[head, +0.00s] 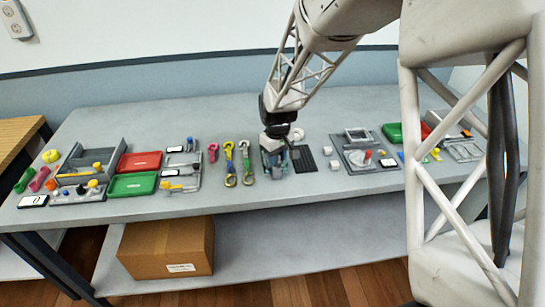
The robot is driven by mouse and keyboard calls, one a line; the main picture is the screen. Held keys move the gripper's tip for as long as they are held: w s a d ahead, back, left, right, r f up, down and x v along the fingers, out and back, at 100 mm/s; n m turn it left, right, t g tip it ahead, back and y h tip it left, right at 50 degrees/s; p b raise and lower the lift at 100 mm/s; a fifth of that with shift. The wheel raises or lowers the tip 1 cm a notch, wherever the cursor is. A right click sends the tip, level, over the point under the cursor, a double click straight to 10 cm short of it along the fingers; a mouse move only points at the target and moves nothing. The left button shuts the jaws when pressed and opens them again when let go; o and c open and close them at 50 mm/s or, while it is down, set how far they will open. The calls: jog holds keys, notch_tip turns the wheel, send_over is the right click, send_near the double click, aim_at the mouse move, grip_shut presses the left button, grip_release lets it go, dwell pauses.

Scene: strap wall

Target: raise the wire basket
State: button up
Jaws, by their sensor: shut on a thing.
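My gripper (276,148) points down over the middle of the grey table, right of the hooked straps. It is shut on the small wire basket (273,167), which shows as a dark, grey-teal shape under and around the fingers. My gripper hides much of the basket, and its handle is too small to make out. I cannot tell whether the basket's bottom touches the table.
Yellow-green hooked straps (229,165) lie close on the left, and a black ribbed mat (303,159) close on the right. A grey fixture board (360,150) is further right.

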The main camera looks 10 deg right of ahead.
jog(key=shift+r, duration=1.85)
jog(key=o, duration=0.6)
jog(key=shift+c, duration=0.2)
jog(key=shift+r, duration=0.15)
jog(key=shift+r, duration=2.85)
jog(key=shift+r, duration=0.3)
jog(key=c, duration=0.6)
jog(key=shift+r, duration=2.7)
jog(key=shift+c, duration=0.2)
